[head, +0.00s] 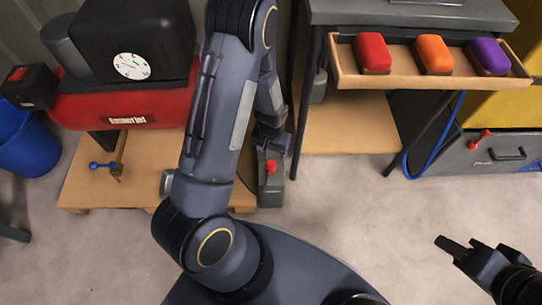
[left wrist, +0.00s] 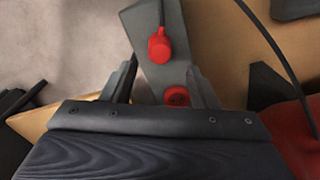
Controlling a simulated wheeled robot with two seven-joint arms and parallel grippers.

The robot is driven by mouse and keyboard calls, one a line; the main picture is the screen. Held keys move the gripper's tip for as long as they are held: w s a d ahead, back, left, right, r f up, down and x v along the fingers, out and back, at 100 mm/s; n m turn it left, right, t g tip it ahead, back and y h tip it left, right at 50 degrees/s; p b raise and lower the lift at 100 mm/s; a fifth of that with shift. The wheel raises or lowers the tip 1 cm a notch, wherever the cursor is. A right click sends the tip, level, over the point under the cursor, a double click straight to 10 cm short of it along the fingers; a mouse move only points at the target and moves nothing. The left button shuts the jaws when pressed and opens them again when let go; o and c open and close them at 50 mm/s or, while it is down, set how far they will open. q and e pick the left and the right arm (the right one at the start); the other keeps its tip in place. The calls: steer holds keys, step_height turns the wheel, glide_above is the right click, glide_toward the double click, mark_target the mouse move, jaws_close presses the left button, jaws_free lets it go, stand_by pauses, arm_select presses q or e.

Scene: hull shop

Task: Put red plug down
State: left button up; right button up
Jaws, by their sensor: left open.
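The red plug (left wrist: 160,46) sits on a long grey panel (left wrist: 152,20) in the left wrist view, with a short dark piece at its far end. A round red socket (left wrist: 177,96) is on the same panel, nearer my gripper and apart from the plug. My left gripper (left wrist: 162,68) is open and empty, its fingers either side of the panel, with the plug just beyond the fingertips. In the head view the plug (head: 271,167) shows just below my left gripper (head: 268,142), which is partly hidden by my arm. My right gripper (head: 455,246) is at lower right, away from everything; its jaw gap is unclear.
A red compressor (head: 125,108) stands on a low wooden platform (head: 85,180) at left, with a blue bucket (head: 28,145) beside it. A wooden tray (head: 400,80) holds red, orange and purple blocks at upper right. A blue hose (head: 433,140) hangs below it.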

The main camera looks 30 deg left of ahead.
arm_select(q)
step_height(320, 180, up, 5)
steer(key=p, duration=0.1)
step_height(320, 180, up, 8)
steer(key=t+h, duration=0.1)
glide_above(271, 163)
steer(key=s+d+r+t+h, duration=0.2)
steer(key=s+r, duration=0.4)
steer(key=r, duration=0.5)
steer(key=s+d+r+t, duration=0.2)
steer(key=s+r, duration=0.6)
steer(key=s, duration=0.3)
steer(key=shift+t+h, duration=0.3)
steer(key=shift+h, duration=0.1)
steer(key=shift+d, duration=0.1)
